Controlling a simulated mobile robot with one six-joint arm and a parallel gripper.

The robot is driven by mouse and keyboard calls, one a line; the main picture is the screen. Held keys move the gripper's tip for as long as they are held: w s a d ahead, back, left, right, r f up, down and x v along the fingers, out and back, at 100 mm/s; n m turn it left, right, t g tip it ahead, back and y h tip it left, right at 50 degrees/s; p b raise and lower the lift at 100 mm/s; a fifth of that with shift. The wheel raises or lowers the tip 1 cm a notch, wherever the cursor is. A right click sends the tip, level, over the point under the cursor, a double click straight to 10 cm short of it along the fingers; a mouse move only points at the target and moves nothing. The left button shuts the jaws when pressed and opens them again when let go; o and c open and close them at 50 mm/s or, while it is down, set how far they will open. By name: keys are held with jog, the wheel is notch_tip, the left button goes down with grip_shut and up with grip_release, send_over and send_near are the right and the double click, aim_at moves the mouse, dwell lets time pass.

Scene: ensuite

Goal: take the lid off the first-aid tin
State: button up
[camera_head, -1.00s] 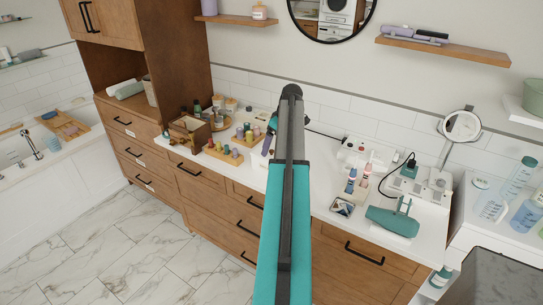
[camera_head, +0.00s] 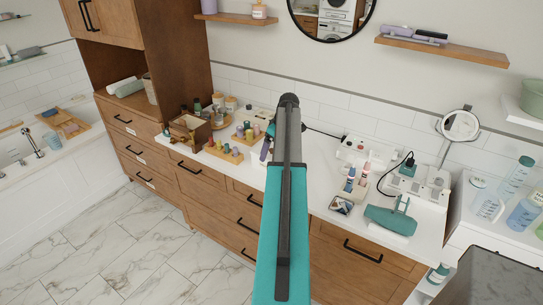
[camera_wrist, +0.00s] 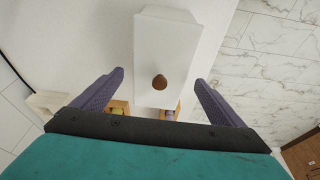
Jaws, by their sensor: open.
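The first-aid tin (camera_wrist: 178,45) is a white box with a white lid and a round brown knob (camera_wrist: 160,82) on top. In the wrist view it stands on the white counter, seen from above. My gripper (camera_wrist: 159,77) is open, with one purple finger on each side of the lid and knob in the picture, apart from both. Nothing is between the fingers that I can see being held.
Wooden racks with small bottles (camera_head: 223,151) stand left of my arm. A wooden box (camera_head: 190,130) is farther left. A wall backs the counter.

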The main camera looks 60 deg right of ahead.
aim_at(271, 150)
jog(key=c, duration=1.1)
jog(key=shift+c, duration=0.2)
jog(key=shift+r, duration=0.1)
jog(key=shift+r+b, duration=1)
jog(key=shift+r, duration=0.45)
jog(key=shift+s+a+r, duration=0.2)
jog(key=shift+s, duration=0.05)
jog(key=s+a+b, duration=0.2)
jog(key=s+a, duration=0.2)
jog(key=s, duration=0.2)
jog(key=s+a+r+b, duration=0.1)
jog(key=s+a+b, duration=0.2)
jog(key=s, duration=0.3)
jog(key=shift+s+a+r, duration=0.25)
jog(key=shift+s+a, duration=0.15)
jog(key=shift+a, duration=0.35)
